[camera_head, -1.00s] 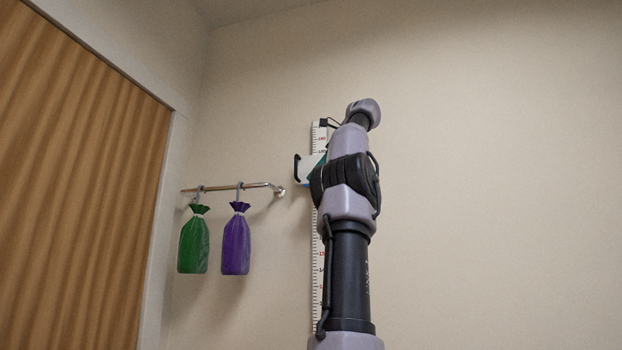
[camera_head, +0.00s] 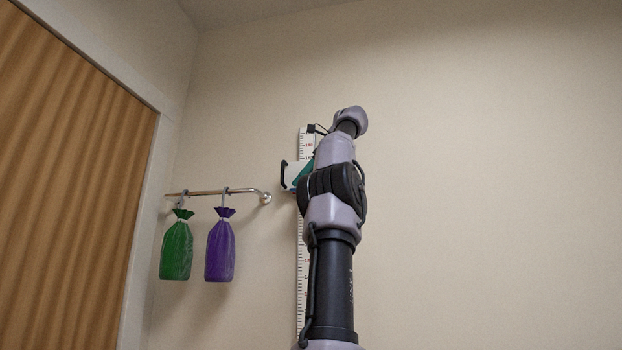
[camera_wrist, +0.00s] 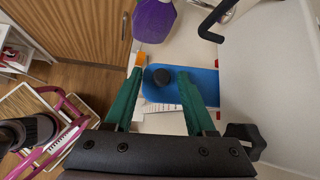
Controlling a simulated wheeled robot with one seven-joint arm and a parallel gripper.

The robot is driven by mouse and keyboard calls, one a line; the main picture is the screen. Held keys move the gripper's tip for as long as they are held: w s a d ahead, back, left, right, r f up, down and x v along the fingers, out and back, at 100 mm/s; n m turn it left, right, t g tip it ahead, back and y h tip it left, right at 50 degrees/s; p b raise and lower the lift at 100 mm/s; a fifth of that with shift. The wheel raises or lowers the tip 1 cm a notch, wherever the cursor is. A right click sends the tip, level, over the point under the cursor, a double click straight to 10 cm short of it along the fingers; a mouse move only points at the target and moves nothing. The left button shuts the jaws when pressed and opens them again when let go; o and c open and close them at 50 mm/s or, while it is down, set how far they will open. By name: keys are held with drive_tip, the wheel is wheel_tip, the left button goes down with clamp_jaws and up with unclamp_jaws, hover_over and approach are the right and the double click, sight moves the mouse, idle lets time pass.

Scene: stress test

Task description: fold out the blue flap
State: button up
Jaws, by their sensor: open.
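My arm hides most of the slider and the flap there; one teal finger shows.
A green bag (camera_head: 176,248) and a purple bag (camera_head: 220,248) hang from a wall rail (camera_head: 205,192) left of the strip. A pink-framed item (camera_wrist: 62,135) stands on the floor below. The wall at right is bare.

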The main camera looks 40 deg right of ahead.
drive_tip(key=shift+s+d+r, duration=0.2)
drive_tip(key=shift+s+r, duration=0.05)
drive_tip(key=s+d, duration=0.5)
drive_tip(key=s, duration=0.6)
idle(0.3)
drive_tip(key=shift+s+r, duration=0.1)
drive_tip(key=shift+a, duration=0.1)
idle(0.5)
